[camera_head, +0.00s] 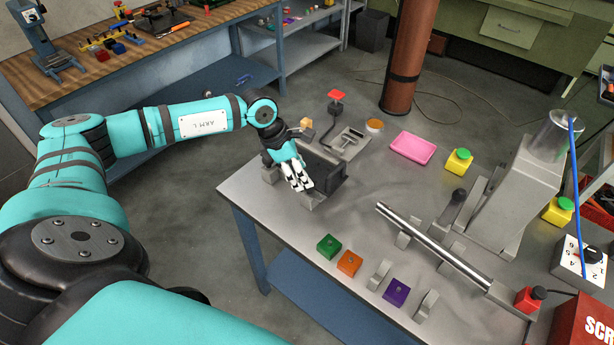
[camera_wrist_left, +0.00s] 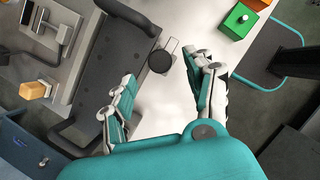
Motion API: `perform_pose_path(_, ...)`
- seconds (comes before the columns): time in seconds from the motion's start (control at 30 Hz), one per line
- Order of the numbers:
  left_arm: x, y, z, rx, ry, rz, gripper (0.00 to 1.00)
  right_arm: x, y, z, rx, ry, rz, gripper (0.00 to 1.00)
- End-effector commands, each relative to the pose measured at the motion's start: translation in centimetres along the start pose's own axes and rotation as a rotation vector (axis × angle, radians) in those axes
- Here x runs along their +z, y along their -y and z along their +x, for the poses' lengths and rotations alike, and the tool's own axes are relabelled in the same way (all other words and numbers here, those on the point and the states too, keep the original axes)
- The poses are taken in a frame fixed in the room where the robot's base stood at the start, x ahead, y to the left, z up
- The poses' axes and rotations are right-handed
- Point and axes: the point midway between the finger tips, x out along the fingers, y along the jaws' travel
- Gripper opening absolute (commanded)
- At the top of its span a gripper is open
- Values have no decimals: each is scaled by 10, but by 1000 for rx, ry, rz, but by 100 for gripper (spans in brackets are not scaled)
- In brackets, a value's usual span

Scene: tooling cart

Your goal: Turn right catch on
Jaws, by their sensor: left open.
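A dark grey case-like fixture (camera_head: 330,172) stands at the table's left end. In the left wrist view its dark side (camera_wrist_left: 112,65) has several small holes. A round black knob (camera_wrist_left: 160,62) with a small metal plate sits at its end; it may be the right catch, but I cannot tell for sure. My left gripper (camera_head: 300,188) is over the near end of this fixture. In the wrist view the left gripper (camera_wrist_left: 163,92) has its fingers spread, with nothing between them and the knob just beyond the tips. My right gripper is not in view.
Green (camera_head: 329,246), orange (camera_head: 349,263) and purple (camera_head: 397,292) blocks line the front edge. A metal rod (camera_head: 430,243) lies to the right. Some tabletop between is clear.

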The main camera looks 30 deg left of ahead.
Motion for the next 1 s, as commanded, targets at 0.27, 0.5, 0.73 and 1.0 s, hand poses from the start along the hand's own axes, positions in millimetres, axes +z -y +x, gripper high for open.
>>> perform_pose_path(0.27, 1, 0, 38, -1, 1, 0, 55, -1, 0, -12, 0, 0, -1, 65)
perform_pose_path(0.5, 0, 0, 45, 0, 0, 1, 55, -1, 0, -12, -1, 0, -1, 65)
perform_pose_path(0.73, 0, 0, 45, 0, 0, 0, 44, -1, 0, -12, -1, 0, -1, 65)
perform_pose_path(1.0, 0, 0, 45, 0, 1, 0, 9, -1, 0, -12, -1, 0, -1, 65)
